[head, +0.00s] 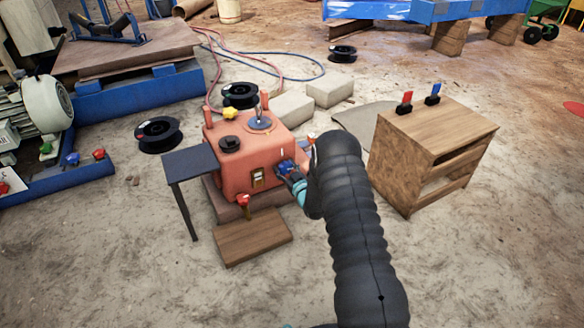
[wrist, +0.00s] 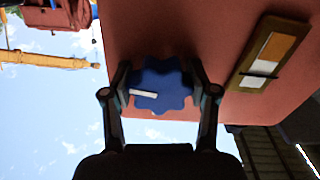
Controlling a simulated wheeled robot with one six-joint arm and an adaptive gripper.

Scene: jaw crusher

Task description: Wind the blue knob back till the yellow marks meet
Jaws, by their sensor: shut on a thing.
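The blue knob (head: 286,167) sits on the front face of an orange-red machine box (head: 232,172). In the wrist view the blue knob (wrist: 165,80) has a scalloped rim and a short white bar on its face, lying nearly level with a slight tilt. My gripper (wrist: 160,84) has one finger on each side of the knob and is shut on it. In the head view my gripper (head: 293,178) comes at the box from the right, and my arm partly hides its right side. I cannot make out the yellow marks in either view.
An orange-and-white gauge (wrist: 268,58) is beside the knob; it also shows in the head view (head: 258,177). A red knob (head: 243,200) sits lower left. A wooden cabinet (head: 425,150) stands right, a dark side table (head: 188,162) left. A wooden board (head: 252,237) lies in front.

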